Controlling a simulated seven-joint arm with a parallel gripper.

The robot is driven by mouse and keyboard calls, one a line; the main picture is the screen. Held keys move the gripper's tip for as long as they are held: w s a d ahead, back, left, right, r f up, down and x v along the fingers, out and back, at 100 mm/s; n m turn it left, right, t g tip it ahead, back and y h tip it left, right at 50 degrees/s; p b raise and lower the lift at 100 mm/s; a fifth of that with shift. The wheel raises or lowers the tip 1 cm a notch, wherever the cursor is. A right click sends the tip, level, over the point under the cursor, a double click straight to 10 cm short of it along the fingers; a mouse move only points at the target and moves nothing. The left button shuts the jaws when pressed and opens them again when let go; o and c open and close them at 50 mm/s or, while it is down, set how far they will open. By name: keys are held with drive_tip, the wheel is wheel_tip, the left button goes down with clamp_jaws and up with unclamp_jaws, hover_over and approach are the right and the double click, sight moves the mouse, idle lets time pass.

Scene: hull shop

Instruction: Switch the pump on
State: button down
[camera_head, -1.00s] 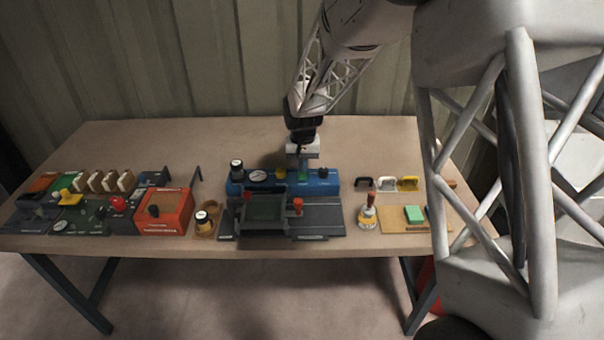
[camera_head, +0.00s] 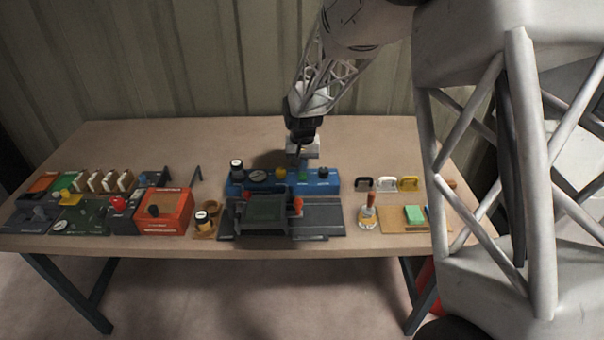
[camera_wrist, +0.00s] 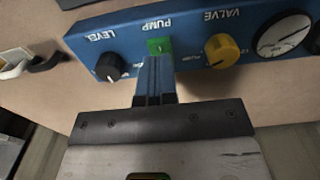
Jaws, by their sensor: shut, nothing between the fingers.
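The pump switch is a small green rocker (camera_wrist: 159,46) under the label PUMP, on a long blue panel (camera_wrist: 195,24). In the head view my gripper (camera_head: 303,164) is over the back of the blue panel (camera_head: 262,187).
Beside the switch are a black LEVEL knob (camera_wrist: 109,67), a yellow VALVE knob (camera_wrist: 220,48) and a round gauge (camera_wrist: 284,35). A dark fixture (camera_head: 264,213) stands in front of the panel, an orange box (camera_head: 165,210) to its left. The table behind is clear.

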sight(303, 176)
drive_tip(key=shift+f, duration=1.3)
idle(1.2)
drive_tip(key=shift+r, duration=3.55)
drive_tip(key=shift+s, duration=0.1)
